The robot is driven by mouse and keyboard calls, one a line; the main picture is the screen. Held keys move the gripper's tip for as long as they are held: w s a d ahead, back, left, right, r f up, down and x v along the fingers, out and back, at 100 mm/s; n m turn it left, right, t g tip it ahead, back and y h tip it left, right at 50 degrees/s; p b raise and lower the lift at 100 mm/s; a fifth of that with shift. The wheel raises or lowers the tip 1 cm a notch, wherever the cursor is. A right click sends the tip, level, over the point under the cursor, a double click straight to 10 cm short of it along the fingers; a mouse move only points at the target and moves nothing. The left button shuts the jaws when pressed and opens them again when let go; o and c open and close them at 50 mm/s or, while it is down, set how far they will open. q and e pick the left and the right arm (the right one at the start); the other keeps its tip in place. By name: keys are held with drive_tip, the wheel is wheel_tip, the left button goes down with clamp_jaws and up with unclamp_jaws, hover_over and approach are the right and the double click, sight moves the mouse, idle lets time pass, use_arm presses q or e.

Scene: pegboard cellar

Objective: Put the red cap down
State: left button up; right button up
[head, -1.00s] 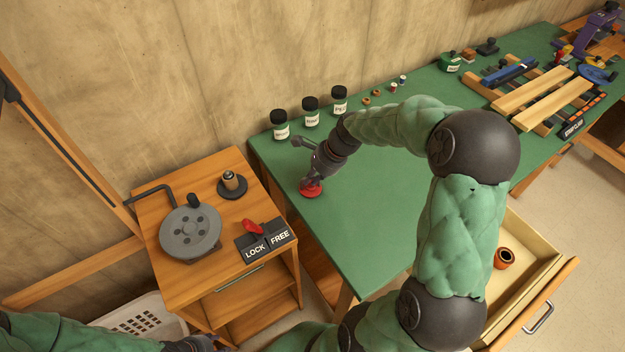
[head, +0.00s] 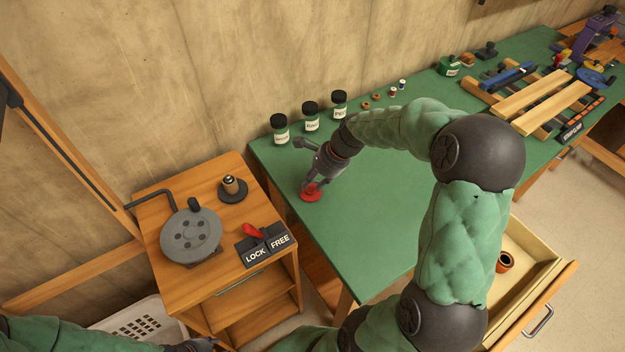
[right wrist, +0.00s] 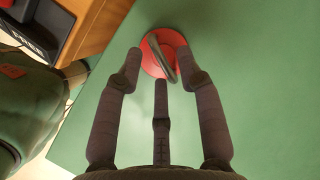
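The red cap (head: 311,192) lies on the green bench top, near its left end. My right gripper (head: 317,182) is just over the cap. In the right wrist view its fingers (right wrist: 158,62) are spread apart, with the handle between their tips and a gap beside it. My left gripper (head: 196,345) shows only partly at the bottom edge, and its fingers cannot be made out.
Three dark-lidded jars (head: 311,117) stand along the wall behind the cap. A wooden cabinet (head: 160,220) on the left bears a grey crank disc (head: 190,235) and a LOCK/FREE plate with a red lever (head: 253,231). An open drawer (head: 535,247) juts out at right. Bench around the cap is clear.

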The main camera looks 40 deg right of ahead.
drive_tip(key=p+v, duration=0.3)
drive_tip(key=v, duration=0.7)
drive_tip(key=shift+s+r, duration=0.15)
drive_tip(key=shift+r, duration=0.15)
drive_tip(key=shift+r+p, duration=0.1)
drive_tip(key=shift+p, duration=0.2)
